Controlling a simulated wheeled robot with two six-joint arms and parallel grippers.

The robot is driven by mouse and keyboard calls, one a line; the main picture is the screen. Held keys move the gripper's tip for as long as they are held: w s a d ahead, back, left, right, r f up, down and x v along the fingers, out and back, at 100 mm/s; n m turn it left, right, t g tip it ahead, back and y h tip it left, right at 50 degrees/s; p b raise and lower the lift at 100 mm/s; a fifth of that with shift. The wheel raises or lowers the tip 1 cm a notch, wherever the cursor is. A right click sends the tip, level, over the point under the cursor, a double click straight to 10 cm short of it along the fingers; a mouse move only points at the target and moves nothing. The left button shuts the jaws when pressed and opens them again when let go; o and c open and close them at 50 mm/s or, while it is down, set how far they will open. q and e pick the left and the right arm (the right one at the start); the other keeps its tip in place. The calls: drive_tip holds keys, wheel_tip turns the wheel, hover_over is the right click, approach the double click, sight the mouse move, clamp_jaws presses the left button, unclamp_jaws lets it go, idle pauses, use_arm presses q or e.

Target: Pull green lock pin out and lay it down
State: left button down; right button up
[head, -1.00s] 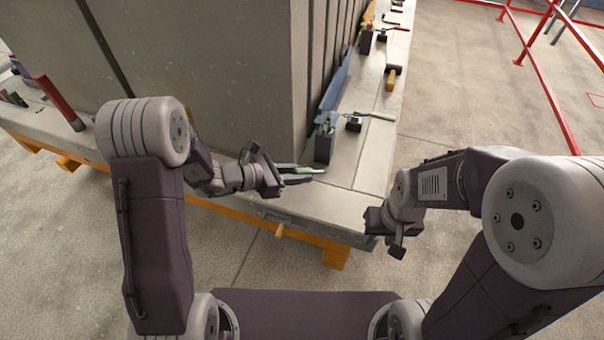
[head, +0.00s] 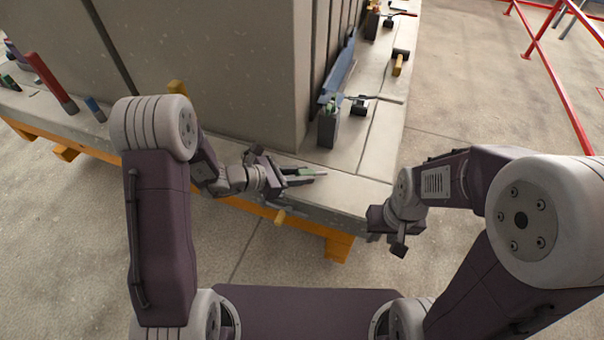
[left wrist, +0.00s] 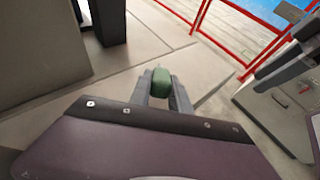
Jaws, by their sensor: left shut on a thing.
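My left gripper (head: 306,176) is shut on the green lock pin (head: 308,172), near the front edge of the concrete ledge (head: 358,192). In the left wrist view the pin's rounded green end (left wrist: 162,84) sits between the two grey fingers, with pale concrete behind it. The fingers hide part of the pin. I cannot tell how high it is above the ledge. My right gripper (head: 393,238) hangs to the right, beyond the ledge's corner and apart from the pin; its fingers are too unclear to read.
A tall grey concrete panel (head: 215,65) stands behind my left gripper. A grey box with green items (head: 328,128), a black tool (head: 360,105) and a yellow-handled hammer (head: 399,63) stand along the ledge. The ledge corner right of my left gripper looks clear. Red railings (head: 550,85) stand at far right.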

use_arm(q)
drive_tip(key=c, duration=1.1)
unclamp_jaws()
drive_tip(key=v, duration=0.9)
drive_tip(key=shift+p, duration=0.4)
